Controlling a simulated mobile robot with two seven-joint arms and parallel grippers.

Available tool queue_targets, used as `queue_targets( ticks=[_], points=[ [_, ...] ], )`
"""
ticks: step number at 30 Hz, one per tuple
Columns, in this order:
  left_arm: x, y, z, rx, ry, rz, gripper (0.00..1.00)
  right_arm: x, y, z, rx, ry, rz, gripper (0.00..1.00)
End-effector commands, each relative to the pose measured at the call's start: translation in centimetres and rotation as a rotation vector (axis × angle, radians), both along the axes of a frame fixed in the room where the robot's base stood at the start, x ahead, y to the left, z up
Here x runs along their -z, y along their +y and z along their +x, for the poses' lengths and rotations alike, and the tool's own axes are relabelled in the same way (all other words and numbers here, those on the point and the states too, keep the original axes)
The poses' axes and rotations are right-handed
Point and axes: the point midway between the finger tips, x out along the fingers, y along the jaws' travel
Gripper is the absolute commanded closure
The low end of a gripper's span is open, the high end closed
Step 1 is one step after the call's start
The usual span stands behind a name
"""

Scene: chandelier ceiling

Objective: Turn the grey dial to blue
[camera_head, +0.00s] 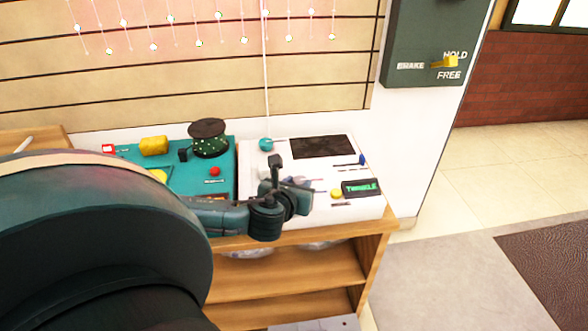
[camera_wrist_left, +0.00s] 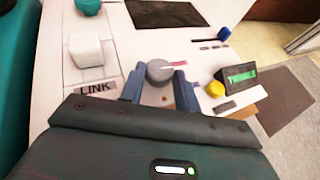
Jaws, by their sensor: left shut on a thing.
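The grey dial (camera_wrist_left: 158,72) is a round knob on the white panel (camera_wrist_left: 105,35), with a pale pointer line running toward the right of the picture. A pinkish-red mark (camera_wrist_left: 179,65) lies at the end of that line. My left gripper (camera_wrist_left: 160,80) is shut on the dial, one blue-grey finger on each side. In the head view my left gripper (camera_head: 287,182) is over the white panel and mostly hides the dial. I cannot make out a blue mark beside the dial. My right gripper is not in view.
A white block (camera_wrist_left: 85,49) by the LINK label stands left of the dial. A yellow button (camera_wrist_left: 215,89), a TWINKLE display (camera_wrist_left: 240,77) and a blue knob (camera_wrist_left: 224,33) are to the right. A teal panel (camera_head: 220,182) carries a black spool (camera_head: 208,128). A yellow lever (camera_head: 446,62) is on the wall box.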

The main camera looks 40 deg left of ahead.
Motion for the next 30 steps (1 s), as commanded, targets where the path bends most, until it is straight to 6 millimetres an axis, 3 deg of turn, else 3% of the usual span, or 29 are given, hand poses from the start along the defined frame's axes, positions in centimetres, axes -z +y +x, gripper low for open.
queue_targets(
  ticks=[1,9,19,30],
  points=[
    [-0.8,-0.5,0.1,-0.044,0.001,-0.010,0.91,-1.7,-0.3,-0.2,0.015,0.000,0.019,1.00],
    [-0.7,-1.0,0.5,-0.287,0.003,-0.005,0.91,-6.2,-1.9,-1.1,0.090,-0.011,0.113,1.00],
    [-0.4,-1.2,0.9,-0.499,0.001,0.000,0.91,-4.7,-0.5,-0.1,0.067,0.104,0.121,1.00],
    [-0.1,-1.2,1.1,-0.588,-0.002,0.001,0.91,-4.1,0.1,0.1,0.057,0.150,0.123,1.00]
  ],
)
